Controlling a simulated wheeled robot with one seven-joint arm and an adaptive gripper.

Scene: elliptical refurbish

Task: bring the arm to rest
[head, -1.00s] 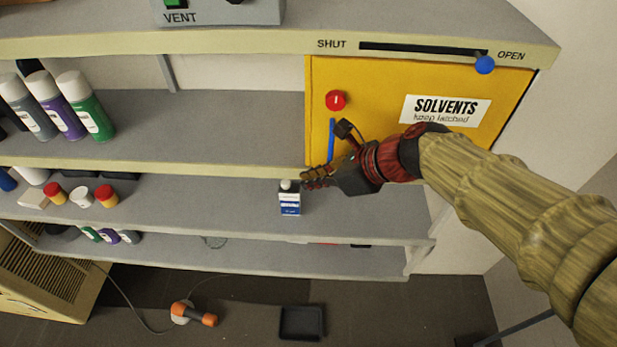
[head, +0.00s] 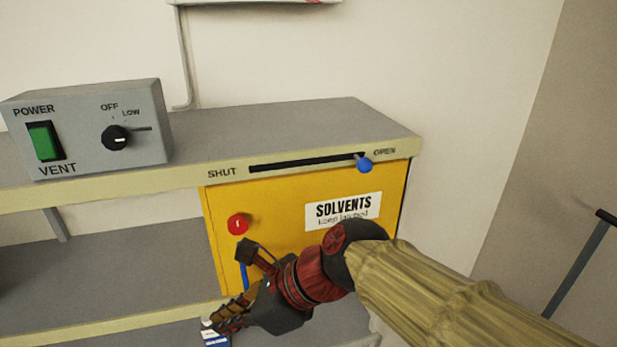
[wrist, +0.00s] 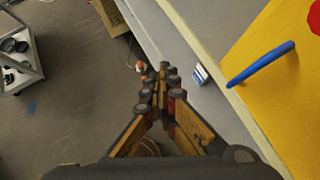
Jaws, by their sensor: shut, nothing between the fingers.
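My gripper (head: 222,318) is in front of the lower left part of the yellow solvents cabinet (head: 285,205) in the head view. Its fingers point down and to the left, and my arm comes in from the lower right. In the wrist view the fingers of my gripper (wrist: 160,80) are together and hold nothing. The cabinet's blue handle (wrist: 262,62) is to the right of the fingers and apart from them. In the head view the handle is partly hidden behind my gripper.
A white and blue bottle (wrist: 200,74) stands on the shelf below the cabinet. Above the cabinet, the slider's blue knob (head: 364,163) is at OPEN. A vent box (head: 85,125) stands on the top shelf. A grey cart (wrist: 20,50) shows at upper left in the wrist view.

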